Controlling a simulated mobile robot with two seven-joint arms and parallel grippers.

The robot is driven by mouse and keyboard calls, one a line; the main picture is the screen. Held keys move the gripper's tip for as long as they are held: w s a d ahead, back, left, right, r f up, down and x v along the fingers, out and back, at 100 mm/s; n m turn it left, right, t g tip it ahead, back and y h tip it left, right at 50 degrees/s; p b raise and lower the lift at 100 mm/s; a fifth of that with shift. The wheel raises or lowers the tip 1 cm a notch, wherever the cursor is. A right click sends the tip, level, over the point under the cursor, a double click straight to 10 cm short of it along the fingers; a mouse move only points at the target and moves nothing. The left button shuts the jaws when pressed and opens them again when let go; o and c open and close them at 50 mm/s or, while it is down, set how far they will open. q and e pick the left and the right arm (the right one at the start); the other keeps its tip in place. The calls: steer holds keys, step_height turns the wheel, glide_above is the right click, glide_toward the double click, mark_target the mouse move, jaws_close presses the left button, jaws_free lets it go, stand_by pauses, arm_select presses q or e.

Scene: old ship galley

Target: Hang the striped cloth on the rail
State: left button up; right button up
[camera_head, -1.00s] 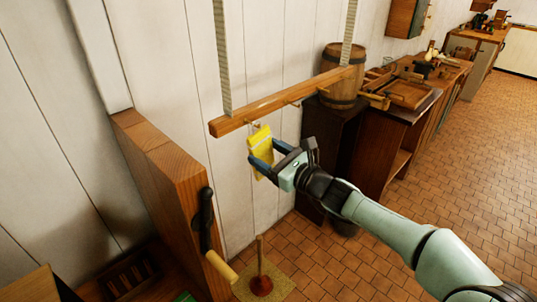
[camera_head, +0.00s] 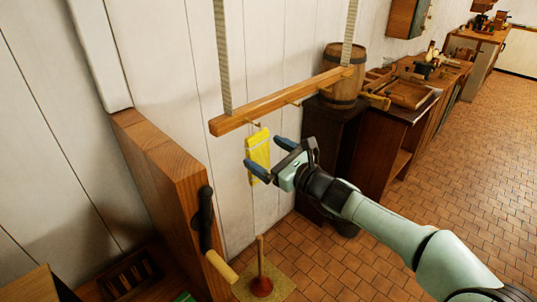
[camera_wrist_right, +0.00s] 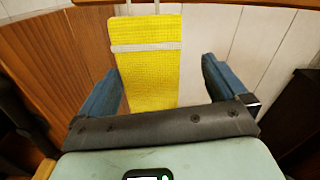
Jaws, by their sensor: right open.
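The striped cloth (camera_head: 258,150) is yellow with a pale stripe. In the head view it hangs just below the left part of the wooden rail (camera_head: 285,101), at a peg (camera_head: 254,124). In the right wrist view the cloth (camera_wrist_right: 145,65) hangs flat between and beyond the fingers, with a pale band near its top. My right gripper (camera_head: 266,160) is open, its two blue fingers apart; in the wrist view the gripper (camera_wrist_right: 160,85) shows gaps beside the cloth, wider on the right. The cloth's top fastening is too small to make out. My left gripper is not in view.
The rail hangs on two pale straps (camera_head: 222,60) before the white plank wall. A wooden panel (camera_head: 165,180) with a dark handle stands at the left. A barrel (camera_head: 342,75) sits on a dark cabinet behind the rail's right end. A plunger (camera_head: 261,280) stands on the floor below.

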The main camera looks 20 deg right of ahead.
steer(key=b+v, duration=0.1)
steer(key=v, duration=1.2)
steer(key=s+a+f+n+g+h+p, duration=0.1)
steer(key=s+f+n+g, duration=0.15)
steer(key=f, duration=0.85)
steer(key=s+f+n+g+h+p, duration=0.15)
steer(key=f+g, duration=0.25)
steer(key=f, duration=0.6)
steer(key=s+a+f+n+g+h, duration=0.1)
steer(key=f+n+g, duration=0.15)
steer(key=f, duration=0.85)
steer(key=s+a+f+n+g+h+p, duration=0.25)
steer(key=s+f+n+g, duration=0.45)
steer(key=s+f, duration=0.65)
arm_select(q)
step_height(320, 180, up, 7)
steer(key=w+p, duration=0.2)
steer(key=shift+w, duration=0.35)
arm_select(e)
steer(key=s+a+f+n, duration=0.5)
steer(key=s+f+n, duration=0.2)
steer(key=s+n, duration=0.3)
steer(key=shift+s+a+n+g+y, duration=0.3)
steer(key=shift+s+n+g+y, duration=0.05)
steer(key=shift+s+g+y, duration=0.1)
steer(key=shift+f, duration=0.1)
